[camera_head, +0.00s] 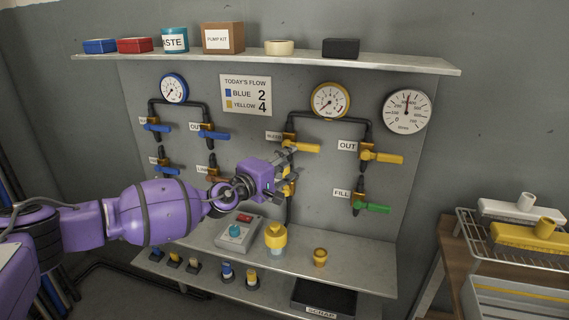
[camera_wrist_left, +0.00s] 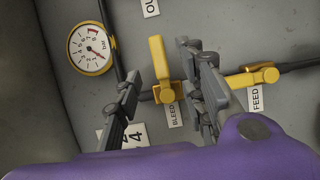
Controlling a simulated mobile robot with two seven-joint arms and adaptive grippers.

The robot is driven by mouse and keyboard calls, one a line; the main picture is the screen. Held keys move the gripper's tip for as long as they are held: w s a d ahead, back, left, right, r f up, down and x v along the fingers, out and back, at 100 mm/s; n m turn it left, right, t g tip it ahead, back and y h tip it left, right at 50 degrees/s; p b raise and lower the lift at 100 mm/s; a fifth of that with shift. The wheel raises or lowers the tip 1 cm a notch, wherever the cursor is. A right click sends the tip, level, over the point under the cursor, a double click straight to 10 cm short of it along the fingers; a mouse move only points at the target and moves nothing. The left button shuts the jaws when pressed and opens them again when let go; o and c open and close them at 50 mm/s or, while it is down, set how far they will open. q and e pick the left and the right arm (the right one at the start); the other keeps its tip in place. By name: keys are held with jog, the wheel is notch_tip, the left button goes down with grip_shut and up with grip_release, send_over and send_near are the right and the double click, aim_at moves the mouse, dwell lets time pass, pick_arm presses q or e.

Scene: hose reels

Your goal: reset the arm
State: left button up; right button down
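My left arm (camera_head: 150,212), purple, reaches in from the left in the head view. Its gripper (camera_head: 290,168) is in front of the yellow pipe line on the panel and partly covers the lower yellow valve there. In the left wrist view the gripper's two dark fingers (camera_wrist_left: 160,66) are spread apart with nothing held. The yellow handle of the valve by the BLEED label (camera_wrist_left: 157,58) shows between and beyond the fingers. The same upper handle (camera_head: 302,147) points right in the head view. The yellow FEED valve (camera_wrist_left: 255,76) is right of the fingers. My right gripper is in neither view.
A shelf (camera_head: 360,62) with boxes and tins runs above the panel. A lower ledge (camera_head: 365,262) holds a control box (camera_head: 239,233) and yellow fittings. A yellow-rimmed gauge (camera_head: 330,99) hangs above the valves. At right, brushes (camera_head: 525,238) lie on a wire rack.

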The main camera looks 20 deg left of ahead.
pick_arm(q)
jog(key=shift+v, duration=0.8)
